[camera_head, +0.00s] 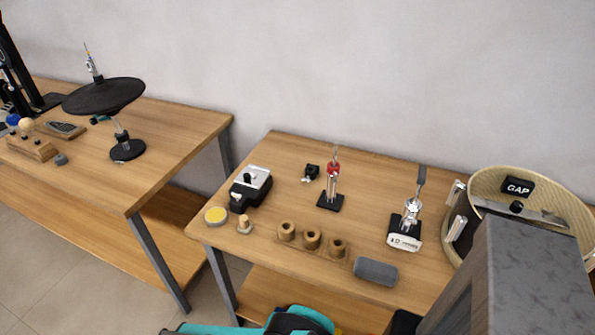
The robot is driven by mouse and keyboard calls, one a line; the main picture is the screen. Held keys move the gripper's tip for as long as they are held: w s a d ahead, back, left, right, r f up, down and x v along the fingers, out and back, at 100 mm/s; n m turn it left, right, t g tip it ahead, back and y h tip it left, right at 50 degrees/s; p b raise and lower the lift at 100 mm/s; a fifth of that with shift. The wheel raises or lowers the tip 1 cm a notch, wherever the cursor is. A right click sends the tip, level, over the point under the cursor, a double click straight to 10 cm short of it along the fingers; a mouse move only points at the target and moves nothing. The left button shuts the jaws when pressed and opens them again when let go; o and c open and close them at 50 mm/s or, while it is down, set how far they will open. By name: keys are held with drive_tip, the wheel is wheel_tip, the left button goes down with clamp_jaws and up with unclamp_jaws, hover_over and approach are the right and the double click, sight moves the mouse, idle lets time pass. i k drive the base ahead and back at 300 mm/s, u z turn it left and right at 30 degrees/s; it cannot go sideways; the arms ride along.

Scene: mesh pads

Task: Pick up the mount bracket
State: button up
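A small black part with pale ends (310,173), which looks most like the mount bracket, lies on the wooden table (375,183) near the wall. It sits to the left of an upright red and silver tool on a black base (331,187). It is small in this view, so I cannot make out its exact shape. Nothing covers it. Teal and black parts, which look like my arm, show at the bottom edge, below the table front. I cannot make out my gripper's fingers.
A black and silver device (250,187) is left of the small part. A block with three round holders (311,240) and a grey block (375,271) line the front. A silver device (405,228) and a round basket (545,185) are right. A second table (170,142) stands left.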

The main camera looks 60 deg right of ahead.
sight(311, 170)
drive_tip(key=u, duration=0.05)
drive_tip(key=i, duration=0.9)
drive_tip(key=z, duration=0.55)
